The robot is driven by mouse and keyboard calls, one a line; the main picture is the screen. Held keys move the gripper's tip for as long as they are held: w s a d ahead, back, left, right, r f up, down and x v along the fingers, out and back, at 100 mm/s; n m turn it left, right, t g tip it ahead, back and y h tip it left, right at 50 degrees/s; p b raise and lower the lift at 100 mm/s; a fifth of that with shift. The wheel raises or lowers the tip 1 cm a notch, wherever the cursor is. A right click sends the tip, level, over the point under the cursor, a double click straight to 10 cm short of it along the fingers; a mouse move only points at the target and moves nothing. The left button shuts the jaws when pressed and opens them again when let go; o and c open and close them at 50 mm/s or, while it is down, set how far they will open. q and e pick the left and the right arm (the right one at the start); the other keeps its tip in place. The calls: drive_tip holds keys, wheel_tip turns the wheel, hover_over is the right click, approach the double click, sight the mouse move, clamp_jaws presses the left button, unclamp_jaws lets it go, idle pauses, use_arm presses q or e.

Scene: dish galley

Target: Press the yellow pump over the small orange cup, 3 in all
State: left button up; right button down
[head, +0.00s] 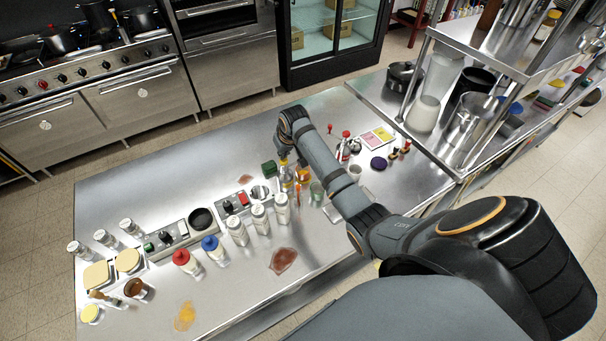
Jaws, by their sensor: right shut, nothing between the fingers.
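My right arm reaches in from the lower right across the steel counter. Its right gripper (284,158) points down at the counter's middle, shut and empty, just above a bottle with yellow on it (287,178), which seems to be the yellow pump. The gripper partly covers the bottle's top, so I cannot tell whether they touch. A small orange cup (303,174) is close beside the bottle on the right, partly hidden by my arm. My left gripper is not in view.
A green box (268,169) stands left of the gripper. White bottles (237,232), red-capped (187,262) and blue-capped (214,250) bottles and a control box (235,204) stand nearby. A green cup (316,192) is close to my forearm. A steel shelf (432,125) overhangs the right.

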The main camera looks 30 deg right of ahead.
drive_tip(key=shift+s+f+b, duration=0.15)
drive_tip(key=shift+f+b, duration=0.25)
drive_tip(key=shift+f, duration=0.8)
drive_tip(key=shift+r+p, duration=0.55)
drive_tip(key=shift+r, duration=0.9)
wheel_tip(320, 180, up, 6)
